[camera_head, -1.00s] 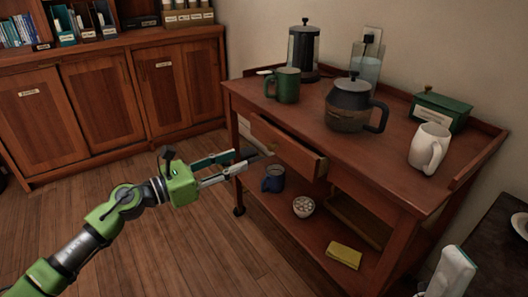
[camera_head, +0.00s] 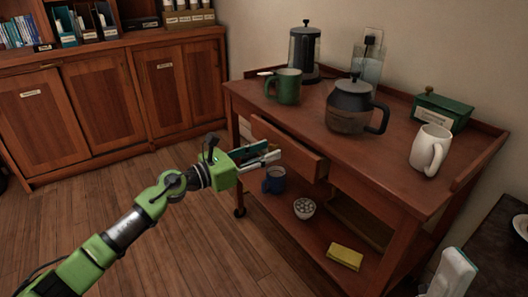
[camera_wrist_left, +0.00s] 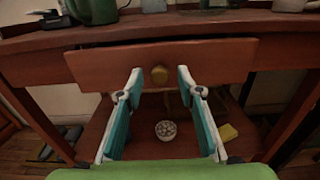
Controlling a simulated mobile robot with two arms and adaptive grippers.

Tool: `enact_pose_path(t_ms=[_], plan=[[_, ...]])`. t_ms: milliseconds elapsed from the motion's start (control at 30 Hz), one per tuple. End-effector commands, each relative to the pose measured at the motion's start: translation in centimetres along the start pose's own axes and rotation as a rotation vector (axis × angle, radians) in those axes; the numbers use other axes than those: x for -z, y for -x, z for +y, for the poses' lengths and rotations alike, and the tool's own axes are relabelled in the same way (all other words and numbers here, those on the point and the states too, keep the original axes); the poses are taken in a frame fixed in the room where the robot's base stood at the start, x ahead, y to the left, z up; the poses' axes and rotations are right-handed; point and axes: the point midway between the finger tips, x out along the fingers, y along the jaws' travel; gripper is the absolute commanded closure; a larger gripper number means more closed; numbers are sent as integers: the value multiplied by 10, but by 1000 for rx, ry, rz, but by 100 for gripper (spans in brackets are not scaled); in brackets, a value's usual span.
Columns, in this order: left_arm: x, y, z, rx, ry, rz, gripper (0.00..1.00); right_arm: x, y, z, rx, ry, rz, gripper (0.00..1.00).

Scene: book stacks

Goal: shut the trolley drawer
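The wooden trolley (camera_head: 400,190) stands against the wall. Its drawer (camera_head: 288,150) sticks out from under the top, with the front panel tilted in view. In the left wrist view the drawer front (camera_wrist_left: 100,65) spans the picture, with a round brass knob (camera_wrist_left: 159,75) at its middle. My left gripper (camera_head: 272,155) is at the drawer front; its fingers (camera_wrist_left: 159,80) are spread on either side of the knob. It holds nothing, and contact is unclear. A white piece at the bottom right, seemingly my right gripper (camera_head: 455,272), is cut off by the edge.
The trolley top carries a green mug (camera_head: 288,87), a coffee pot (camera_head: 350,108), a white mug (camera_head: 430,149) and a green box (camera_head: 440,111). The lower shelf holds a blue mug (camera_head: 274,180), a bowl (camera_head: 305,208) and a yellow pad (camera_head: 345,256). Floor to the left is clear.

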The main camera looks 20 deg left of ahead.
Motion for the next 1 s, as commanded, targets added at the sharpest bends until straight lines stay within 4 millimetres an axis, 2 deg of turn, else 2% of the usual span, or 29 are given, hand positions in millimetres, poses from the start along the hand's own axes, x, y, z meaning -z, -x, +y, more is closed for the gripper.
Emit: enact_pose_path(t_ms=[33,100,133,333,600,900,933,1000], plan=[[0,0,0,0,0,0,76,0,0,0,0,0,0,7],[0,0,0,0,0,0,95,0,0,0,0,0,0,7],[0,0,0,0,0,0,100,0,0,0,0,0,0,7],[-1,-4,0,0,1,-2,100,0,-1,0,0,0,0,7],[-2,-43,1,-2,2,-3,100,1,-6,0,0,0,0,7],[-2,-46,1,-3,0,-5,100,1,-5,0,0,1,-1,7],[-2,-46,1,-3,-1,-5,80,1,-5,0,0,1,0,7],[-2,-46,1,-3,0,-5,66,1,-5,0,0,1,0,7]])
